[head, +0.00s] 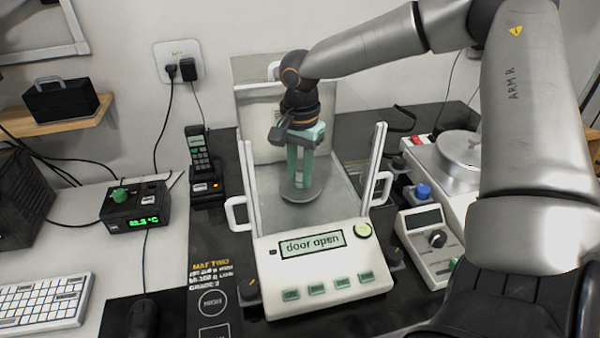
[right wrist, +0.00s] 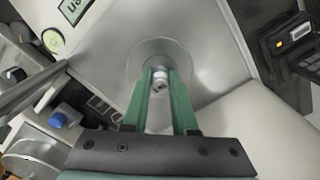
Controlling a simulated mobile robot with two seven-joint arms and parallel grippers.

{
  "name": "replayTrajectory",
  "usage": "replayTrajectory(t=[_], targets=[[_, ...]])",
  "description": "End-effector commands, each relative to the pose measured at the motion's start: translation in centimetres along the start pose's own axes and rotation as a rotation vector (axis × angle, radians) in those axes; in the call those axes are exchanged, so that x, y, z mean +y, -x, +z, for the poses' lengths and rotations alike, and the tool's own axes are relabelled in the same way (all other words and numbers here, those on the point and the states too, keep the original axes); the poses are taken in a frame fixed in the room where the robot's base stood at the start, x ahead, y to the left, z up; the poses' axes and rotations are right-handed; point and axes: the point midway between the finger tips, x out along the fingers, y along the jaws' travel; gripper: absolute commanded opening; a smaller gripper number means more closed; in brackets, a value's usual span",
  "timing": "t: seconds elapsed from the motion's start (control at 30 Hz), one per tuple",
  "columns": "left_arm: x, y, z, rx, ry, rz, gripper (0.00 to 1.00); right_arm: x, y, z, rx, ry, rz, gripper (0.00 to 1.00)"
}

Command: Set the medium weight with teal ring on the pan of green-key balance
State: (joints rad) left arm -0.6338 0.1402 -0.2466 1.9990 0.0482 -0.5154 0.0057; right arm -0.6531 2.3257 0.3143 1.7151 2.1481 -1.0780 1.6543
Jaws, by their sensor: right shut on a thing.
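The green-key balance (head: 268,262) stands in the middle of the head view, with green keys and a display reading "door open". Its round grey pan (head: 289,207) lies inside the weighing chamber and also shows in the right wrist view (right wrist: 147,50). My right gripper (head: 299,180) reaches down into the chamber with its green fingers over the pan. It is shut on a small silvery weight (right wrist: 160,77) between the fingertips. The weight's ring colour is hidden by the fingers. I cannot tell whether its base touches the pan. My left gripper is out of view.
Upright door panels with white handles (head: 238,212) flank the chamber. A second instrument with a dial (head: 437,239) and a blue knob (head: 423,191) stand at right. A handset (head: 200,155) and a green-lit thermometer box (head: 135,208) stand at left.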

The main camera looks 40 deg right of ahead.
Motion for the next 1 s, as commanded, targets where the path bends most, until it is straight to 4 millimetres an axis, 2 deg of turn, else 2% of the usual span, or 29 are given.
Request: replayTrajectory(t=[0.33,0.37,0.6,0.87,1.0], targets=[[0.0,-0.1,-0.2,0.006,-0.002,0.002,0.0,-0.1,-0.4,0.0,0.001,0.0,-0.002,0.0],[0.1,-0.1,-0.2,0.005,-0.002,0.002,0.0,-0.1,-0.3,0.0,0.001,0.0,-0.001,0.28],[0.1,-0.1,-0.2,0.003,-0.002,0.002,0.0,0.0,-0.3,0.0,0.001,0.0,-0.001,0.55],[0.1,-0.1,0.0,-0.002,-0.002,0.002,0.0,-0.1,-0.2,0.0,0.001,0.0,-0.002,0.56],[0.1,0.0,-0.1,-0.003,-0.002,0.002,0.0,-0.1,1.0,0.0,0.001,-0.001,-0.005,0.56]])
